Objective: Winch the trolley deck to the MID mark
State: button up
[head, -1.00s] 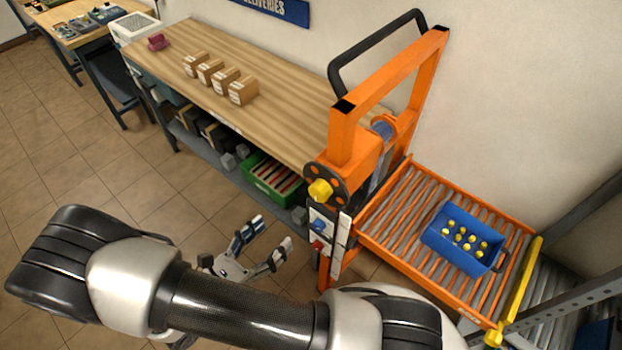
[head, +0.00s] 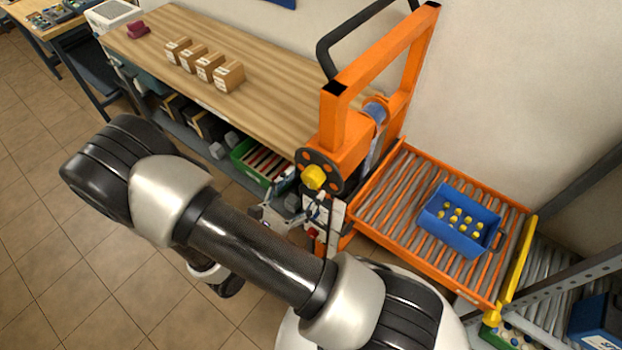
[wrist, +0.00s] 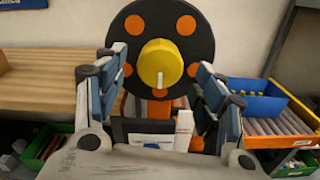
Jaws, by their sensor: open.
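The orange trolley (head: 345,130) stands at the right end of the workbench. Its roller deck (head: 400,190) carries a blue crate (head: 445,237) with several yellow-topped items. The winch's dark wheel with orange spots (head: 333,170) has a yellow hub knob (head: 314,177) on the trolley's near side. In the wrist view, the wheel (wrist: 186,20) and yellow knob (wrist: 160,64) are straight ahead, with a small white mark low on the knob. My gripper (wrist: 162,95) is open and empty, its fingers left and right of the knob, apparently short of it. The MID mark cannot be made out.
The wooden workbench (head: 240,105) holds several small cardboard boxes (head: 228,77) and a dark pink object (head: 138,29). A green crate (head: 245,160) sits on the shelf below. A grey roller conveyor (head: 545,290) adjoins the deck's far right end. Tiled floor at left is clear.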

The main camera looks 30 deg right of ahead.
aim_at(309, 182)
jog(key=shift+x, duration=2)
jog(key=shift+c, duration=0.3)
jog(key=c, duration=1)
jog(key=n+p, duration=0.1)
jog(key=n, duration=0.2)
jog(key=shift+n+p, duration=0.3)
jog(key=shift+p, duration=0.05)
jog(key=shift+n+p, duration=0.6)
jog(key=shift+n, duration=0.9)
